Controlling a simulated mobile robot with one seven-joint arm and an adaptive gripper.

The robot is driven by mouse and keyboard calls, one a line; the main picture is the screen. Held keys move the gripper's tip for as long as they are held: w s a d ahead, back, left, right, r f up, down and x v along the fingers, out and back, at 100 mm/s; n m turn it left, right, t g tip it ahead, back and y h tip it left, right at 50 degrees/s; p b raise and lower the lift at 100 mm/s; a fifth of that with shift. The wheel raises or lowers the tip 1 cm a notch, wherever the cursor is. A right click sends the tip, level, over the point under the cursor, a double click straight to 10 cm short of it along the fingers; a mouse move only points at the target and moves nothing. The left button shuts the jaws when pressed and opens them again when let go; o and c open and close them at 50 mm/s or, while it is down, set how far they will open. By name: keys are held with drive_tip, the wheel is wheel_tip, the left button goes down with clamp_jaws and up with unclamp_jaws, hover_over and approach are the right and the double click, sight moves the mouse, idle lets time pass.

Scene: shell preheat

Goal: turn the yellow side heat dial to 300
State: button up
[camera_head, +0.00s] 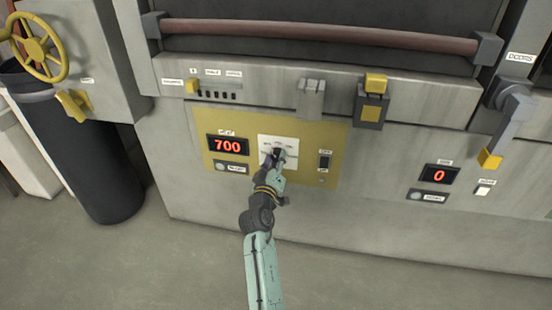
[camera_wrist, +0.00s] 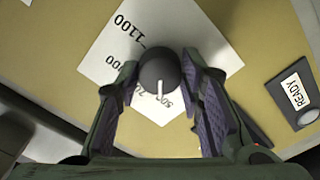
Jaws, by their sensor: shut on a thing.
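The yellow side heat panel (camera_head: 204,167) is on the front of the grey machine. In the wrist view, the round dark dial (camera_wrist: 158,70) has a white pointer line directed toward the bottom of the picture. The white plate (camera_wrist: 120,45) shows 1100 and partly hidden numbers. My gripper (camera_wrist: 162,88) has a finger on each side of the dial and is shut on it. The red display (camera_head: 227,145) beside the dial reads 700.
A READY label and button (camera_wrist: 298,105) lie right of the dial in the wrist view. A dark switch (camera_head: 324,162) is right of the dial in the head view. A second display (camera_head: 439,175) reads 0. A yellow wheel (camera_head: 40,47) and dark bin (camera_head: 95,165) stand left. The floor in front is clear.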

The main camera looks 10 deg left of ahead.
drive_tip(key=n+p, duration=0.2)
drive_tip(key=n, duration=0.3)
drive_tip(key=shift+r+n+p, duration=0.15)
drive_tip(key=shift+n+p, duration=0.15)
drive_tip(key=n+p, duration=0.3)
drive_tip(key=n, duration=0.2)
drive_tip(key=shift+n, duration=0.3)
drive_tip(key=o, duration=1.2)
drive_tip(key=shift+c, duration=0.2)
drive_tip(key=s, duration=1.2)
